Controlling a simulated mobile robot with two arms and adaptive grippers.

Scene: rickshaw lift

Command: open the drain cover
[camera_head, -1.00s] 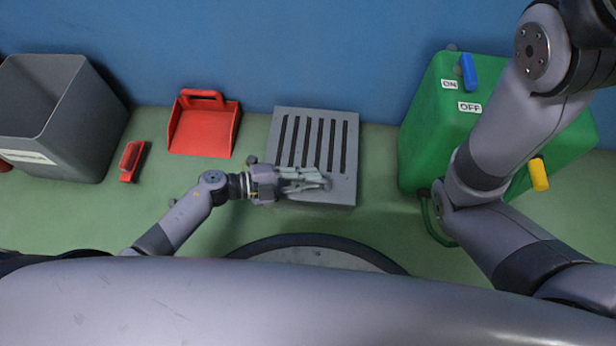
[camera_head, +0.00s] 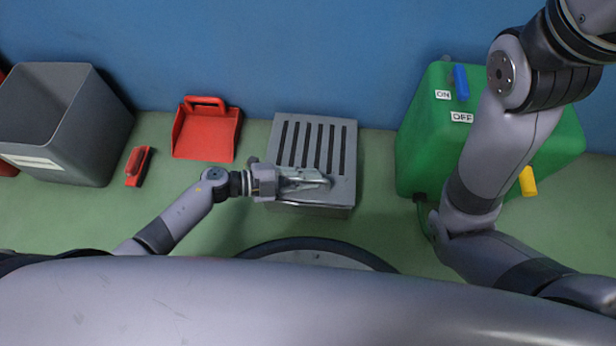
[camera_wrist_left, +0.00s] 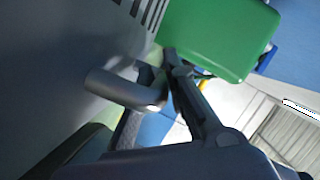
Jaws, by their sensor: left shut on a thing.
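The drain cover (camera_head: 345,160) is a grey slotted plate on the green floor, in the middle of the head view. Its near edge shows a front face and looks slightly raised. My left gripper (camera_head: 318,180) lies over the near part of the cover and is shut on its handle. The left wrist view shows the grey handle bar (camera_wrist_left: 125,88) at the fingers (camera_wrist_left: 172,85), with the cover's slots (camera_wrist_left: 150,12) above. In the head view the gripper mostly hides the handle. My right arm is at the right, but its gripper is out of view.
A green box (camera_head: 420,130) with ON and OFF labels stands right of the cover. A red dustpan (camera_head: 206,135), a red brush (camera_head: 138,165) and a grey bin (camera_head: 75,150) are at the left. A blue wall (camera_head: 300,50) closes off the back.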

